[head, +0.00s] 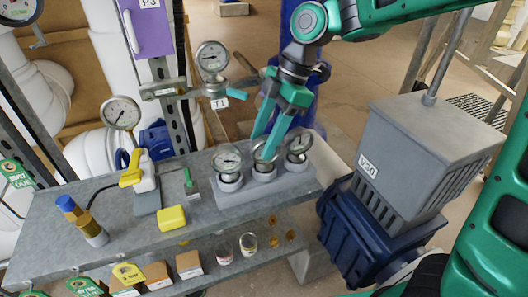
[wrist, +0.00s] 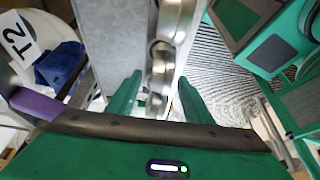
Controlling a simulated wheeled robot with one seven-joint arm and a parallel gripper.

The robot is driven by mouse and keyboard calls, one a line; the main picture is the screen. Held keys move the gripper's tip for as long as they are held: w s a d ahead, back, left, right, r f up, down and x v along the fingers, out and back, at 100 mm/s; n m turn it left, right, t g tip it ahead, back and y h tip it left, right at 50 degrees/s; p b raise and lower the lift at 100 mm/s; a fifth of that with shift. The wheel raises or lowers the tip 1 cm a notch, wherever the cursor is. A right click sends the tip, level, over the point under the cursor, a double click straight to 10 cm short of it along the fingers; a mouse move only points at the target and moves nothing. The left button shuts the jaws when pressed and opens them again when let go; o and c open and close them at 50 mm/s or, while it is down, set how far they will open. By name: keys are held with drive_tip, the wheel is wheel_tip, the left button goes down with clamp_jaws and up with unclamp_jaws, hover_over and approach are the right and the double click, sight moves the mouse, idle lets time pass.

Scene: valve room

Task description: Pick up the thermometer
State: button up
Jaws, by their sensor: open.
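Three round dial gauges stand in a grey holder (head: 268,189) on the grey bench: a left one (head: 228,160), a middle one (head: 267,151) and a right one (head: 299,142). I cannot tell which dial is the thermometer. My gripper (head: 266,139) is open and points down over the holder, its fingers around the middle gauge's place and partly hiding its dial. In the wrist view, metal gauge bodies (wrist: 161,62) run in a row up from between the open fingertips (wrist: 157,92). I cannot tell whether the fingers touch any gauge.
The bench (head: 55,225) also holds a yellow block (head: 172,217), a blue-topped cylinder (head: 80,219) and a yellow-handled tool (head: 139,172). A pipe gauge labelled T1 (head: 212,58) stands behind. Small boxes and jars line a lower shelf.

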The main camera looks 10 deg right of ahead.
drive_tip(key=shift+c, duration=0.7)
drive_tip(key=c, duration=0.9)
wheel_tip(320, 180, up, 10)
drive_tip(key=o, duration=0.3)
drive_tip(key=shift+c, duration=1.2)
